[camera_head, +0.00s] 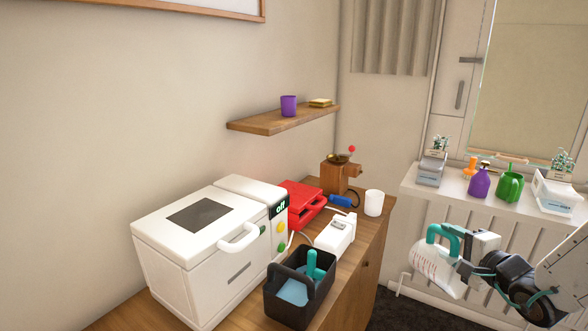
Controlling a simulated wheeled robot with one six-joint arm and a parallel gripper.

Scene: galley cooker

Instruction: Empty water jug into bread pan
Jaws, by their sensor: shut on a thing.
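The water jug (436,268), a pale body with red markings and a teal handle (440,232), is at the right of the head view. It is in the air to the right of the counter and looks tilted. My gripper (466,250) is shut on it; the exact contact is partly hidden. A black open box with a raised handle, seemingly the bread pan (294,312), stands at the counter's front edge, left of and apart from the jug. A light blue surface and a teal upright piece show inside it. I cannot tell whether the blue is water.
A white bread machine (160,244), lid down and display reading "off", stands left of the pan. Behind the pan are a white appliance (335,235), red appliance (300,204), wooden grinder (340,178) and white cup (374,203). A radiator shelf (425,183) holds bottles and plants.

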